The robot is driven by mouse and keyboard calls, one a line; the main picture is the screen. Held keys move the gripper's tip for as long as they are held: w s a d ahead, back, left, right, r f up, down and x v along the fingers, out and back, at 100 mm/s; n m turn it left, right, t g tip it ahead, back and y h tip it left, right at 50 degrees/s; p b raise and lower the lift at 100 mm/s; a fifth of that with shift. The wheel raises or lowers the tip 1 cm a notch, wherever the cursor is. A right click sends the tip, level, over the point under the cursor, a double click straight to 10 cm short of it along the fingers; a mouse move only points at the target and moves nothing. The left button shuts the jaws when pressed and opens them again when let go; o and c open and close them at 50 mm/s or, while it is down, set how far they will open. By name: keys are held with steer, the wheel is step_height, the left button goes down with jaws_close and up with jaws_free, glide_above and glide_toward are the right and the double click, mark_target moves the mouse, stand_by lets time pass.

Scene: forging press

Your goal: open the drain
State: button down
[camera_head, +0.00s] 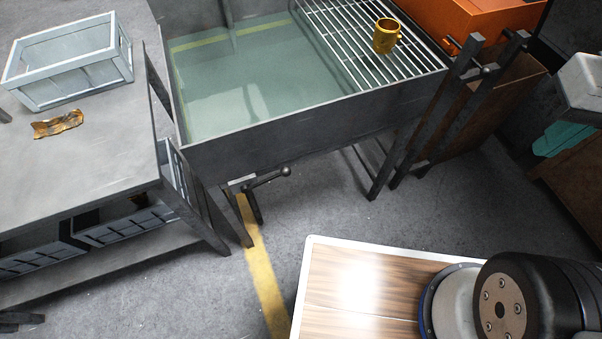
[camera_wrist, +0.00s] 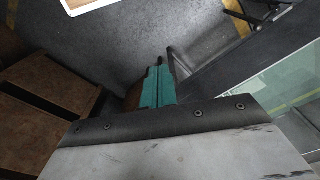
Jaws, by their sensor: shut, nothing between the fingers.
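The water tank (camera_head: 300,136) stands in the middle of the head view with greenish water in it. A dark drain handle (camera_head: 268,179) with a round knob juts out below its front wall, above the yellow floor line. My gripper (camera_head: 545,143) hangs at the right edge of the head view, well apart from the handle. Its teal fingers (camera_wrist: 157,88) are shut and empty in the wrist view. The water (camera_wrist: 285,85) shows at the right of that view. I cannot tell for certain whether the drain handle shows there.
A wire rack (camera_head: 350,45) covers the tank's right side, with a gold cup (camera_head: 386,35) on it. Dark upright bars (camera_head: 440,110) stand right of the tank. A table (camera_head: 90,165) at left holds a glass-sided box (camera_head: 68,62) and a crumpled gold piece (camera_head: 58,124). Floor before the handle is clear.

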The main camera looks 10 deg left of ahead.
steer(key=w+a+f+m+g+y, duration=0.2)
steer(key=w+a+f+m+y, duration=0.3)
steer(key=f, duration=1)
steer(key=w+a+f+m+g+y, duration=0.2)
steer(key=w+a+f+m+y, duration=0.3)
steer(key=f, duration=1.1)
steer(key=w+a+f+m+g+y, duration=0.3)
steer(key=w+a+f+m+y, duration=0.2)
steer(key=a+f, duration=0.7)
step_height(320, 180, down, 4)
steer(key=m+y, duration=0.2)
steer(key=y, duration=0.2)
steer(key=shift+m+y, duration=0.3)
steer(key=shift+y, duration=0.1)
steer(key=shift+a, duration=0.1)
